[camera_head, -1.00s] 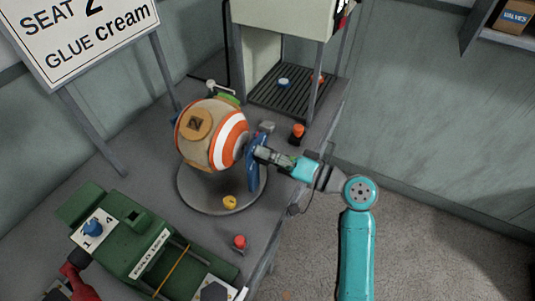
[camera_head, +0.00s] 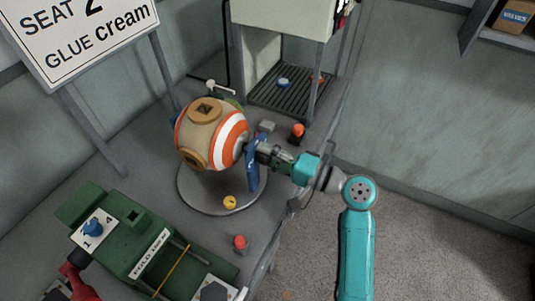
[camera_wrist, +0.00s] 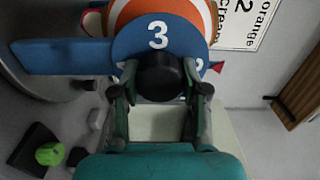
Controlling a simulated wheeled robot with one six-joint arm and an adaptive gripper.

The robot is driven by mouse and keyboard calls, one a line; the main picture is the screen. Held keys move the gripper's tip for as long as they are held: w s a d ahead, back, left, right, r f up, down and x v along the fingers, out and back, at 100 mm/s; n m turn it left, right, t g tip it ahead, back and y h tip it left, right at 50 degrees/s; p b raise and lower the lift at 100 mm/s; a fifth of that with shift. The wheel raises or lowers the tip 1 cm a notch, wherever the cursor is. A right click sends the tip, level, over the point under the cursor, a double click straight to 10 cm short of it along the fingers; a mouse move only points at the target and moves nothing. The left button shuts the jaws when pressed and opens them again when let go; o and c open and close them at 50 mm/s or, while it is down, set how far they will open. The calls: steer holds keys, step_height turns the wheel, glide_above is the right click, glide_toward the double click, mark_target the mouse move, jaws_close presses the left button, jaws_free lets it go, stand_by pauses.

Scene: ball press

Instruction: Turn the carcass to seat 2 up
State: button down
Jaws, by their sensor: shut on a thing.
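The carcass (camera_head: 225,135) is a tan ball with orange and white bands, held above a round grey base (camera_head: 190,198). One tan seat (camera_head: 207,108) with a dark recess faces up, tilted slightly toward the camera; its number is not readable. Another tan seat (camera_head: 193,160) shows low on the front. A blue dial (camera_head: 253,172) stands at the ball's right side. In the wrist view the dial (camera_wrist: 157,37) shows a 3 at its top, with a flat blue arm to the left. My gripper (camera_head: 262,153) is shut on the dial's black knob (camera_wrist: 160,76).
A sign (camera_head: 85,30) reads seat 2, glue cream. A press-like frame (camera_head: 282,20) stands behind. A green fixture (camera_head: 125,235) lies front left. Red buttons (camera_head: 298,131) and (camera_head: 240,243) and a yellow one (camera_head: 229,202) stand near the ball. Floor at right is free.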

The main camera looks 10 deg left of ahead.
steer(key=shift+m, duration=0.4)
stand_by(0.3)
steer(key=c, duration=0.6)
jaws_free()
steer(key=shift+a, duration=0.1)
steer(key=v, duration=1.2)
